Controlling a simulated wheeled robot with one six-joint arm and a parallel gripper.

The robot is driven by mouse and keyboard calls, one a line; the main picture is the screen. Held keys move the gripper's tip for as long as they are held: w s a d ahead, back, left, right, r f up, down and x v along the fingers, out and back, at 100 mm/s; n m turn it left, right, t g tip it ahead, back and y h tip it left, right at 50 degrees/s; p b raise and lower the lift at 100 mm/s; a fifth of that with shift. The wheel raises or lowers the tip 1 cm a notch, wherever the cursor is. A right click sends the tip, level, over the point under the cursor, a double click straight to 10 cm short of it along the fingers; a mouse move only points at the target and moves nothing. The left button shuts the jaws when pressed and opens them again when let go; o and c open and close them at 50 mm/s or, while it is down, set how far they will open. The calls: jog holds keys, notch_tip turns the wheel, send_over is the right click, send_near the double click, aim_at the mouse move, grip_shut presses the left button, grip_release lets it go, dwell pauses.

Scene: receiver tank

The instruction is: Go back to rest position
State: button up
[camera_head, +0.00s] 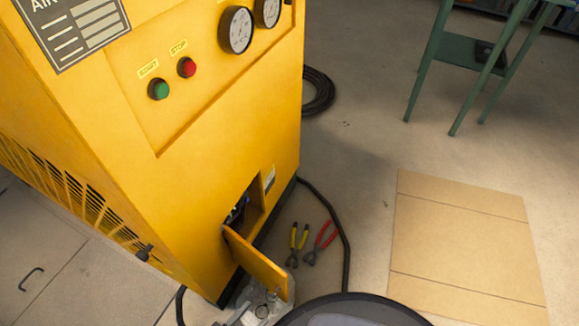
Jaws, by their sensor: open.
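My gripper is not in view. A dark rounded shape (350,312) at the bottom edge looks like part of my own body. The yellow machine (215,130) fills the left side, with a green button (158,89), a red button (186,67) and two round gauges, one of them here (236,30). Low on its right side a small yellow door (257,262) stands open. Dark parts show inside the opening (238,211), too small to tell.
Yellow-handled pliers (297,243) and red-handled pliers (320,243) lie on the floor beside a black hose (338,222). Unclear grey and clear items (265,306) lie below the door. A flat cardboard sheet (462,245) lies right. A green table (470,50) stands behind.

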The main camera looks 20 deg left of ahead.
aim_at(271, 296)
jog(key=b+x, duration=0.1)
jog(key=x, duration=0.5)
jog(key=shift+s+a, duration=0.1)
jog(key=shift+s, duration=0.05)
